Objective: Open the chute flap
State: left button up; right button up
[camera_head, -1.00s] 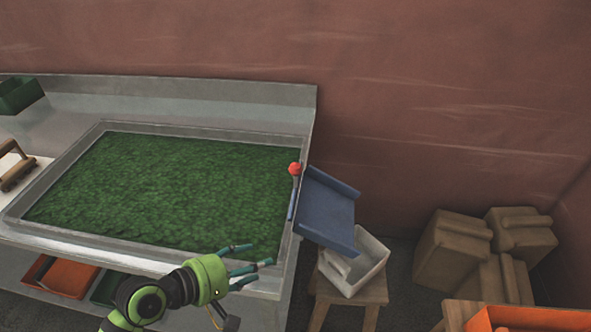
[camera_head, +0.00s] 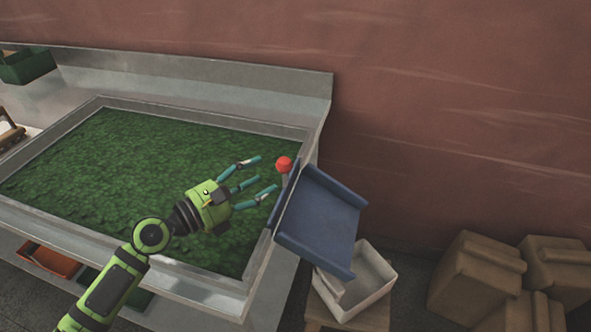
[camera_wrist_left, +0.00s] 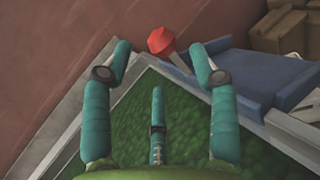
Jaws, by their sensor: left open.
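The chute flap's handle is a stem with a red knob (camera_head: 284,163) at the right end of the metal basin. The blue chute (camera_head: 321,222) slopes down to the right beside it. My left gripper (camera_head: 262,174) is open and empty over the green contents, just left of the knob, its fingers pointing toward it. In the left wrist view, the knob (camera_wrist_left: 161,41) shows beyond and between the spread fingertips, apart from them. The flap itself is hard to make out at the chute's upper edge. My right gripper is not in view.
The metal basin (camera_head: 290,130) holds green leafy material. A white bin (camera_head: 386,287) stands on a wooden stool (camera_head: 318,314) under the chute's lower end. Brown sacks (camera_head: 478,275) lie at the right. The wall rises behind.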

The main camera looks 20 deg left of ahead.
aim_at(278, 167)
pick_arm(q)
jog(key=shift+w+d+r, duration=0.1)
jog(key=shift+w+d, duration=0.15)
jog(key=shift+w, duration=0.15)
jog(key=p+x, duration=0.2)
jog(key=x, duration=0.3)
jog(key=shift+w+d, duration=0.5)
jog(key=shift+w, duration=0.1)
grip_shut()
